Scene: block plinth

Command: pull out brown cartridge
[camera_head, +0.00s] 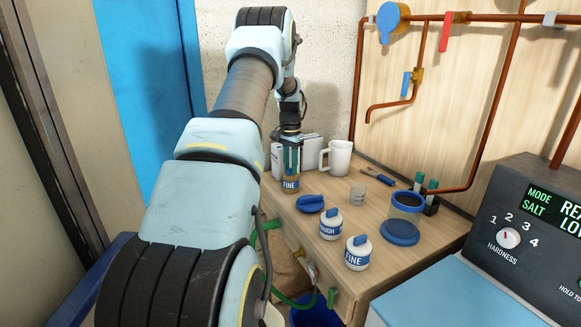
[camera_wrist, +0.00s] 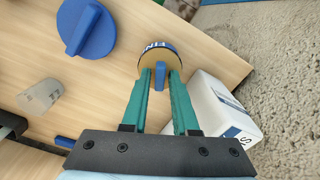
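The brown cartridge (camera_head: 291,184) stands upright at the back left part of the wooden table, with a blue "FINE" label. In the wrist view the cartridge (camera_wrist: 155,53) shows its brown top and a blue upright tab (camera_wrist: 160,76). My gripper (camera_head: 291,158) is directly above the cartridge, pointing down. In the wrist view the teal fingers of my gripper (camera_wrist: 160,74) stand on either side of the blue tab, with what look like narrow gaps, so it appears open around the tab. I cannot see how deep the fingertips reach.
A white box (camera_wrist: 218,108) is close beside the right finger. A white mug (camera_head: 337,159), clear cup (camera_head: 357,196) and blue cap (camera_head: 310,204) stand nearby. White "ROUGH" (camera_head: 331,225) and "FINE" (camera_head: 357,255) cartridges, a blue-rimmed jar (camera_head: 406,207) and a lid (camera_head: 400,233) are nearer the front.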

